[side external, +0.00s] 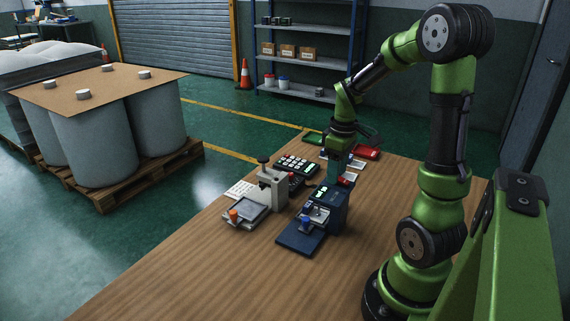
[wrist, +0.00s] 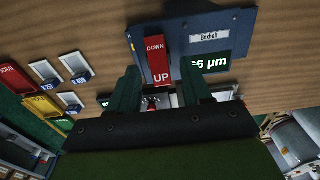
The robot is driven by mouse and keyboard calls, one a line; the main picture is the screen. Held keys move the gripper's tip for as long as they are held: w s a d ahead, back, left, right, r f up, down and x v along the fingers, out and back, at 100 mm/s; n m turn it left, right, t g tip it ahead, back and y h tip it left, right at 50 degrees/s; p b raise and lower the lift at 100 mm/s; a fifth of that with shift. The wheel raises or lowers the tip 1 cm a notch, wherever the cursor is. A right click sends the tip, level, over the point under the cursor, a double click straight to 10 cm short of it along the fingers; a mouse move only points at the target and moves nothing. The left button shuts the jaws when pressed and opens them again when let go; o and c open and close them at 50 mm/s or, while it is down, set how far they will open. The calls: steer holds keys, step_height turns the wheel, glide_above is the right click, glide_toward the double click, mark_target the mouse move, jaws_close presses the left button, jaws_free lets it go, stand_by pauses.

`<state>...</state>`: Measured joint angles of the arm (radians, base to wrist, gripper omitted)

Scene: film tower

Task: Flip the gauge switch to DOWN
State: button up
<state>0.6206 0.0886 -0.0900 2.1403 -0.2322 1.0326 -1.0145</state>
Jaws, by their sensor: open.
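The gauge is a dark blue box (side external: 332,203) near the middle of the table in the side view. In the wrist view its top panel (wrist: 246,22) carries a name label and a lit display reading what looks like "66 µm". The gauge switch (wrist: 158,60) is a red rocker marked DOWN at its far end and UP at its near end; which end is pressed I cannot tell. My gripper (wrist: 162,70) is open, its two dark green fingers apart on either side of the switch's UP end. In the side view my gripper (side external: 334,170) is just above the gauge's back; contact is unclear.
A grey press-like device (side external: 273,187) with a black knob stands left of the gauge. A keypad (side external: 297,166) and a red tray (side external: 367,152) lie behind. Small white trays (wrist: 45,71) show at left in the wrist view. The table's front is clear.

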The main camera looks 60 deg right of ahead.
mark_target(329, 185)
step_height(329, 185, up, 17)
steer(key=shift+s+f, duration=0.15)
steer(key=shift+s, duration=0.2)
steer(key=a+f+m+t+y, duration=0.1)
steer(key=a+f+m+t, duration=0.1)
steer(key=a, duration=1)
steer(key=a+f+m+t+y, duration=0.1)
steer(key=a+t, duration=0.3)
steer(key=a, duration=0.8)
steer(key=shift+s+f+m+t, duration=0.3)
steer(key=shift+f+m+t, duration=0.15)
steer(key=shift+f, duration=0.4)
